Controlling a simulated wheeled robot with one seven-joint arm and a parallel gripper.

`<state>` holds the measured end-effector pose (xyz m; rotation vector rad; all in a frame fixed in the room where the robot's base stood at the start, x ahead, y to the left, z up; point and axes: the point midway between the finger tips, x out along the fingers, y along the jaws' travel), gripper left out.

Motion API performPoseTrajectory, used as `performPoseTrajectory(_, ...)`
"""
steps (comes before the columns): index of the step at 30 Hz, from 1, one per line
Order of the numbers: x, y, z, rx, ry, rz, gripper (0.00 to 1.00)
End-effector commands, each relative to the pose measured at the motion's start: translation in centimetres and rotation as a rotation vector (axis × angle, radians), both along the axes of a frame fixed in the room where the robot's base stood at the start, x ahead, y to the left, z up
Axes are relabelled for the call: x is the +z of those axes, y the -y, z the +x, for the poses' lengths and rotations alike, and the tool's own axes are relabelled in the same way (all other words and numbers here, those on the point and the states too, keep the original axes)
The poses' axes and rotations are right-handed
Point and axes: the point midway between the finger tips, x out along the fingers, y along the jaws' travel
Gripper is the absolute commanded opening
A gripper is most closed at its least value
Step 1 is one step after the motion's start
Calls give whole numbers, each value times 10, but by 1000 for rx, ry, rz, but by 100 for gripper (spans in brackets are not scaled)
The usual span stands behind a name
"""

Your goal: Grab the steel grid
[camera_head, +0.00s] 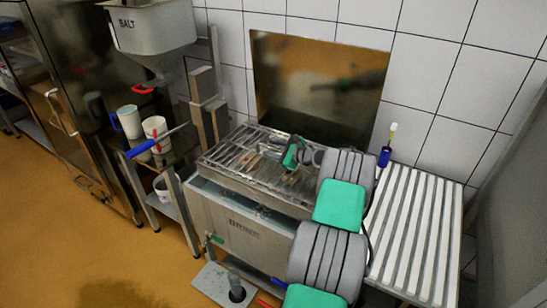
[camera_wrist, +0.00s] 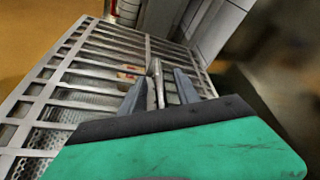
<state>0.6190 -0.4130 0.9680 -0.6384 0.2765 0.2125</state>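The steel grid (camera_head: 232,158) lies flat on top of a steel unit, with long parallel bars and a few cross bars. In the wrist view the grid (camera_wrist: 88,80) fills the left and middle, over a perforated surface. My gripper (camera_head: 287,160) is low over the right part of the grid. In the wrist view its two fingers (camera_wrist: 158,88) stand apart, and a narrow upright metal piece shows between them. I cannot tell whether the fingers touch it. The green gripper body hides the near part of the grid.
A steel splash panel (camera_head: 312,85) stands behind the grid. A ribbed white drain surface (camera_head: 415,235) is to the right. A side table with white cups (camera_head: 130,121) and a salt hopper (camera_head: 150,28) are to the left.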

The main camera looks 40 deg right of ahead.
Motion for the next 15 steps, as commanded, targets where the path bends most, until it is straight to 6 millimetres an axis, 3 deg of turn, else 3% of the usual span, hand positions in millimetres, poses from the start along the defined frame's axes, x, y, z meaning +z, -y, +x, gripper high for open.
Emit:
performPoseTrajectory(3, 0, 0, 0, 0, 0, 0, 38)
performPoseTrajectory(15, 0, 0, -1, 0, -1, 0, 5)
